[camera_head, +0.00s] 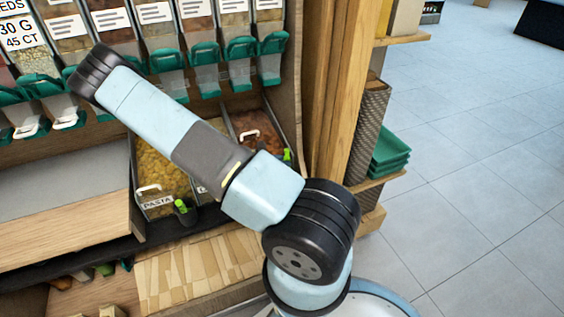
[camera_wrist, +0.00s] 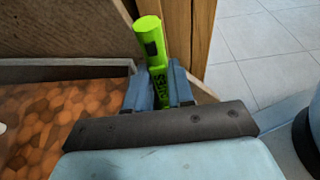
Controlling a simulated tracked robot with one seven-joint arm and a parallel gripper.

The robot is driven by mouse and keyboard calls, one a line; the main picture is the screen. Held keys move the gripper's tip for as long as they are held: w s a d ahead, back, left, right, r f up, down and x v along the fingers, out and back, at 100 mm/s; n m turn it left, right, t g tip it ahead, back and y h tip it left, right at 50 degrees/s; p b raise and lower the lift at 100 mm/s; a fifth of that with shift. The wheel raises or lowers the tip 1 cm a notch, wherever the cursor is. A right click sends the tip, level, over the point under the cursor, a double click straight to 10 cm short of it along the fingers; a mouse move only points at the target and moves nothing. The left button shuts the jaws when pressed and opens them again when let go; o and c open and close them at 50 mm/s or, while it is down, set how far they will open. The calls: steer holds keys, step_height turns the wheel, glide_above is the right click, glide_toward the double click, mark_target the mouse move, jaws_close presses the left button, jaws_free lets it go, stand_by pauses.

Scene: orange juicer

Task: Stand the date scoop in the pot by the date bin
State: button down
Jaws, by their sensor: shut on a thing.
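The date scoop's bright green handle (camera_wrist: 153,48) stands nearly upright in the wrist view, gripped between the blue-grey fingers of my gripper (camera_wrist: 159,88). Its lower part is hidden behind the gripper. The date bin (camera_wrist: 55,120), full of orange-brown dates, is just left of the gripper. In the head view the date bin (camera_head: 257,133) shows behind my arm, with a small piece of bright green (camera_head: 287,155) at its right edge. My gripper is hidden there by my arm. The pot by the date bin cannot be made out, so I cannot tell whether the scoop is in it.
The pasta bin (camera_head: 160,175) is left of the date bin, with a dark pot holding a green-handled scoop (camera_head: 184,206) at its front. Dispensers with green spouts (camera_head: 240,52) hang above. A wooden post (camera_head: 325,90) stands close on the right. Open floor lies beyond.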

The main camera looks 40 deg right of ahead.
steer(key=c, duration=0.9)
jaws_free()
steer(key=shift+o, duration=0.5)
steer(key=o, duration=0.7)
step_height(320, 180, up, 7)
stand_by(0.8)
